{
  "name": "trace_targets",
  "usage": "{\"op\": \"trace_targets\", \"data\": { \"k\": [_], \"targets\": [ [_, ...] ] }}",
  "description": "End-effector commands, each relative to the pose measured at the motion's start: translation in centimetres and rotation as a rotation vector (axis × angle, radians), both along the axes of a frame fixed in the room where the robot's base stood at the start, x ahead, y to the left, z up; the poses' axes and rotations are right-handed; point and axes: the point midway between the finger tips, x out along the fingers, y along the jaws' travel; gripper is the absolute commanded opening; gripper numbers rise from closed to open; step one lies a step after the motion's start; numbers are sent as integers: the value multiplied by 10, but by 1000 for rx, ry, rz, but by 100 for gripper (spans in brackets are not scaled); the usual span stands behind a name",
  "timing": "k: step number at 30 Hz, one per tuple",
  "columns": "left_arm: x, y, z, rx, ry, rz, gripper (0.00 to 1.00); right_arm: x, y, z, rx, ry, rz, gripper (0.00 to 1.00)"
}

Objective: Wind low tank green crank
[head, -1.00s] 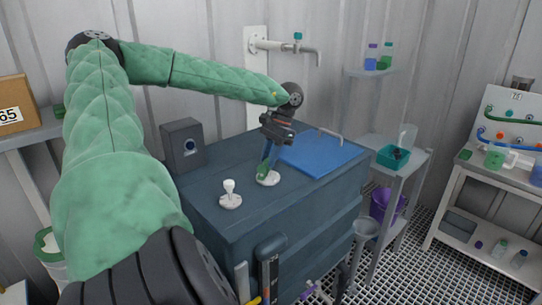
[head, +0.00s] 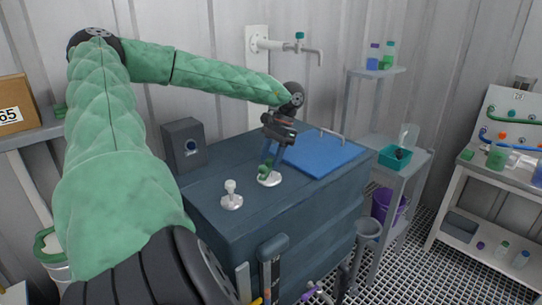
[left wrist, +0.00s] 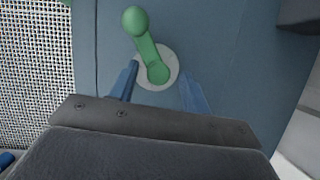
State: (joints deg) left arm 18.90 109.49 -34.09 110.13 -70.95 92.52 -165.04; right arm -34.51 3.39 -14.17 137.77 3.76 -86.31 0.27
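The green crank (head: 264,171) sits on a round white base (head: 270,180) on top of the dark blue tank (head: 225,170). In the left wrist view the crank (left wrist: 146,47) has its hub at the base's middle and its round knob toward the top of the picture. My left gripper (left wrist: 160,72) is open, with one blue finger on each side of the hub. I see gaps between the fingers and the hub. In the head view the gripper (head: 271,157) points down over the crank and partly hides it. My right gripper is not in view.
A white crank (head: 231,194) stands nearer on the same tank top. A blue lid panel (head: 322,153) with a handle lies to the right, and a dark box (head: 184,145) stands at the left. A wall pipe with a tap (head: 299,43) is behind.

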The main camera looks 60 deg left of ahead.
Motion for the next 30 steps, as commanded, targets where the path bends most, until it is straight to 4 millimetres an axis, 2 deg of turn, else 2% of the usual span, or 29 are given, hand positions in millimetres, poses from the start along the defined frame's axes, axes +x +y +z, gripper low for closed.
{"op": "trace_targets", "data": {
  "k": [7,15,21,30],
  "targets": [
    [5,0,10,-1,-1,-1,48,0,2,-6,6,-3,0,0],
    [21,3,48,-1,-1,-1,48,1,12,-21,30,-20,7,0],
    [29,4,67,-1,0,-1,48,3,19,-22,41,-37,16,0],
    [30,4,72,-1,0,-1,48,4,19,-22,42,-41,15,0]
  ]
}}
